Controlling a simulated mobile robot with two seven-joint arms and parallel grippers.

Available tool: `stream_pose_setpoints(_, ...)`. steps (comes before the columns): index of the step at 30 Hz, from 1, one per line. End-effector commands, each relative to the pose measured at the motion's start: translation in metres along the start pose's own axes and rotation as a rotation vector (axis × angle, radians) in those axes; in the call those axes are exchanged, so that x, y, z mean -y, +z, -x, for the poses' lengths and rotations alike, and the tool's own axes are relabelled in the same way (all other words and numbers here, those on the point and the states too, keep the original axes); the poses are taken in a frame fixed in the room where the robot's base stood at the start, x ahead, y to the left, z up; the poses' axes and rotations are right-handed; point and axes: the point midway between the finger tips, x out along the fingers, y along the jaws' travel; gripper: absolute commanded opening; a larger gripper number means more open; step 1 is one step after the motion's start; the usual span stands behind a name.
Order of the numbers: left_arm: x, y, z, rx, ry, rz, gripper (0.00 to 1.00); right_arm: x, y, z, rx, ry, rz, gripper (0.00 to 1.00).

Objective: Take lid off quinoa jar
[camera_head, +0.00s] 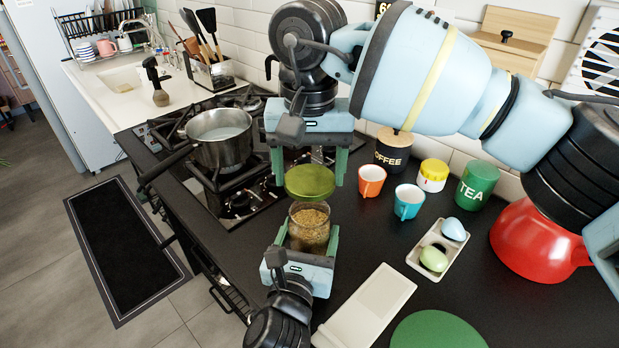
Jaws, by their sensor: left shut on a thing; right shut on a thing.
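The quinoa jar (309,228) is a clear jar of tan grains, upright over the dark counter. My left gripper (308,238), lower, is shut on the jar's body, with one finger on each side. The green lid (310,181) sits directly above the jar's mouth and looks slightly raised from the rim. My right gripper (309,176), coming down from above, is shut on the lid with a finger at each side. The jar's base is hidden by the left gripper.
A steel pot (221,138) stands on the gas hob left of the grippers. An orange cup (371,181), a blue cup (408,202), a coffee jar (393,150) and a tea jar (477,186) stand to the right. A white board (366,306) and green round mat (438,330) lie in front.

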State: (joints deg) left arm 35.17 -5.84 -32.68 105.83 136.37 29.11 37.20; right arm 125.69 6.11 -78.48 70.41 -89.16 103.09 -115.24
Motion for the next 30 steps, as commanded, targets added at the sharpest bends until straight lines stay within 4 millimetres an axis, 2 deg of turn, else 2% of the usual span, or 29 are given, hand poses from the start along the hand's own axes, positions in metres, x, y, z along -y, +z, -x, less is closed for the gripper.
stream_pose_setpoints(4,0.0,-0.001,0.0,-0.002,0.001,0.0,0.06,0.0,0.0,0.0,0.0,0.0,0.0,0.42)
stream_pose_setpoints(5,0.0,-0.001,0.0,-0.002,0.001,0.0,0.71,0.0,0.0,0.0,0.0,0.0,0.0,0.42)
stream_pose_setpoints(10,0.0,-0.001,0.0,-0.001,0.0,0.0,0.93,0.0,0.0,0.0,0.0,0.0,0.0,0.42)
stream_pose_setpoints(18,0.0,0.0,0.0,0.0,0.0,0.0,0.95,0.0,0.0,0.0,0.0,0.0,0.0,0.42)
stream_pose_setpoints(22,0.0,-0.001,0.006,-0.001,0.0,-0.001,0.95,0.0,0.0,0.0,-0.001,0.0,0.0,0.42)
stream_pose_setpoints(26,0.0,-0.001,0.025,-0.002,0.0,0.0,0.95,0.0,0.0,0.002,-0.002,0.0,0.0,0.42)
stream_pose_setpoints(30,0.0,-0.001,0.053,-0.003,-0.001,0.001,0.95,0.0,0.0,0.003,-0.003,0.0,0.0,0.42)
